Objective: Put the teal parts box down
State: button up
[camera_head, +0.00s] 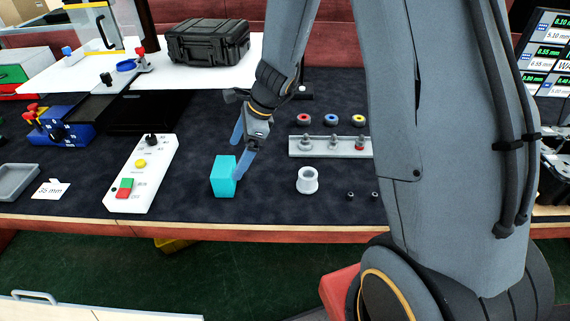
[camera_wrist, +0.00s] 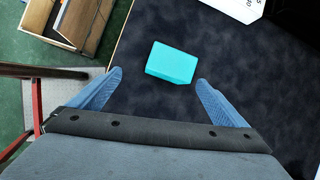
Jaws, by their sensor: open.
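The teal parts box (camera_head: 223,177) stands upright on the dark mat of the workbench, between the white control panel and a white spool-shaped part. It also shows in the wrist view (camera_wrist: 172,63), lying just beyond the fingertips. My gripper (camera_head: 240,157) is close to the box at its right, with its blue fingers spread. In the wrist view my gripper (camera_wrist: 158,78) is open and empty, with one finger to each side of the box and clear space at the left finger. The right fingertip is close to the box's near right corner.
The white control panel (camera_head: 142,173) with knob and buttons lies left of the box. The white spool (camera_head: 307,180) and a grey rack (camera_head: 330,147) with pegs are at the right. The bench's front edge (camera_head: 200,226) is close. Dark mat (camera_head: 200,130) behind the box is clear.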

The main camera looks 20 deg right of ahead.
jog(key=s+d+r+n+h, duration=0.2)
jog(key=s+d+n, duration=0.3)
jog(key=s+n, duration=0.4)
jog(key=s+d+r+n+h, duration=0.3)
jog(key=s+d+n, duration=0.3)
jog(key=s+n, duration=0.3)
jog(key=shift+s+d+r+n, duration=0.2)
jog(key=shift+d+r+n, duration=0.05)
jog(key=shift+r+n, duration=0.55)
